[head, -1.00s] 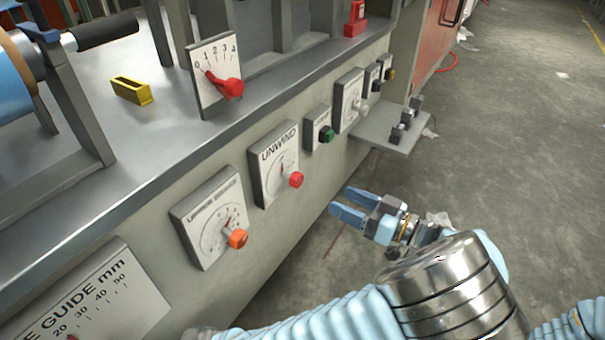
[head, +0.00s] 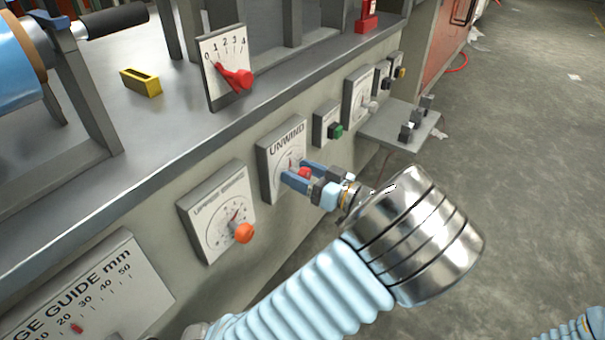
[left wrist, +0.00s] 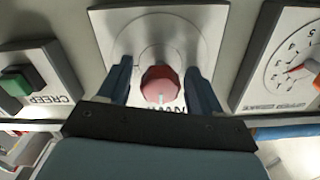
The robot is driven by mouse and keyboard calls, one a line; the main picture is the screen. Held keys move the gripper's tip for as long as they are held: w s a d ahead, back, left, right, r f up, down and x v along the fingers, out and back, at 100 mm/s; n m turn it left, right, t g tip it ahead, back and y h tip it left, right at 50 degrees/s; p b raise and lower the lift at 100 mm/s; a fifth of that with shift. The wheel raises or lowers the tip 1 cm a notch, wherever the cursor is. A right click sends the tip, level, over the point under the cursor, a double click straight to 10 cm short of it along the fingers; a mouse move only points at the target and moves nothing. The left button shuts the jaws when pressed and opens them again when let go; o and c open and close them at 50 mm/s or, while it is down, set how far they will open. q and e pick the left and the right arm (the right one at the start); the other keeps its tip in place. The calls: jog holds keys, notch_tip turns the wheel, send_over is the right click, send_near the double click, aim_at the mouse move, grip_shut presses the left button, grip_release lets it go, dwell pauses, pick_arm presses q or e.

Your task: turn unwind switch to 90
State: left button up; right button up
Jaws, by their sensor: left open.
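The UNWIND switch is a red knob (head: 305,173) on a grey-white panel (head: 270,150) on the machine's front face. In the left wrist view the red knob (left wrist: 160,84) sits between the two blue fingers, with its panel (left wrist: 205,20) behind. My left gripper (head: 298,174) is open, its fingers on either side of the knob. In the left wrist view a gap shows between the knob and each finger of the gripper (left wrist: 160,80). The fingers partly hide the dial. My right gripper is not in view.
A panel with an orange knob (head: 241,233) is to the left. The green CREEP button (head: 335,130) is just right of UNWIND. A grey shelf (head: 385,135) juts out farther right.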

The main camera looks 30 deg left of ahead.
pick_arm(q)
jog(key=c, duration=1.1)
jog(key=shift+o, duration=0.2)
